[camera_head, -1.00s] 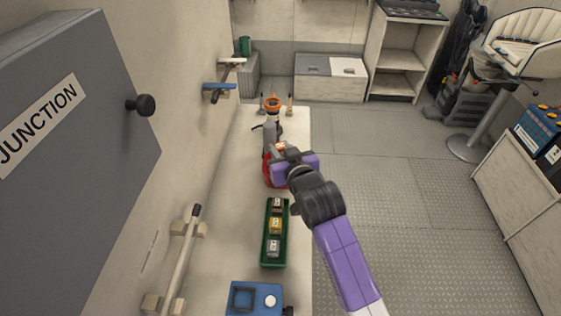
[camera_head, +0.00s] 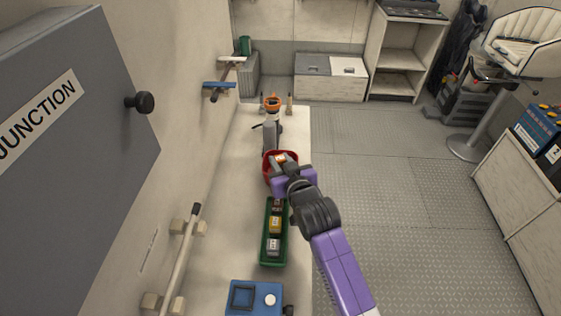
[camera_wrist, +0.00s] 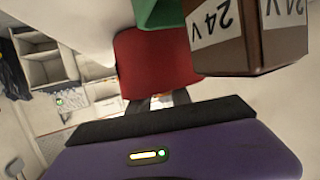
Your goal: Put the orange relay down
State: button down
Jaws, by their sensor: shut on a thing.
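My gripper (camera_head: 284,168), on the purple wrist, is shut on the orange relay (camera_head: 280,158), a small block with a white label. The relay is over or inside the opening of a red bin (camera_head: 267,172); I cannot tell whether it touches the bottom.
A green tray (camera_head: 264,255) in front of the bin holds a brown relay (camera_head: 277,203), a yellow one (camera_head: 275,224) and a grey one (camera_head: 273,246). A grey bottle-like object (camera_head: 270,138) stands behind the bin. A blue box (camera_head: 253,298) sits nearest.

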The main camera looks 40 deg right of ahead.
jog(key=shift+s+f, duration=0.1)
jog(key=shift+f, duration=0.55)
jog(key=c, duration=1.5)
grip_release()
jog(key=shift+f, duration=0.1)
jog(key=shift+o, duration=0.2)
jog(key=shift+s+a+r+p, duration=0.1)
jog(key=shift+r+p, duration=0.2)
jog(key=shift+r, duration=0.4)
jog(key=b+v, duration=0.2)
jog(key=v, duration=0.8)
jog(key=shift+s+r, duration=0.2)
jog(key=shift+r, duration=0.05)
jog(key=shift+s+a+r, duration=0.2)
jog(key=shift+s+r, duration=0.1)
jog(key=shift+s, duration=0.2)
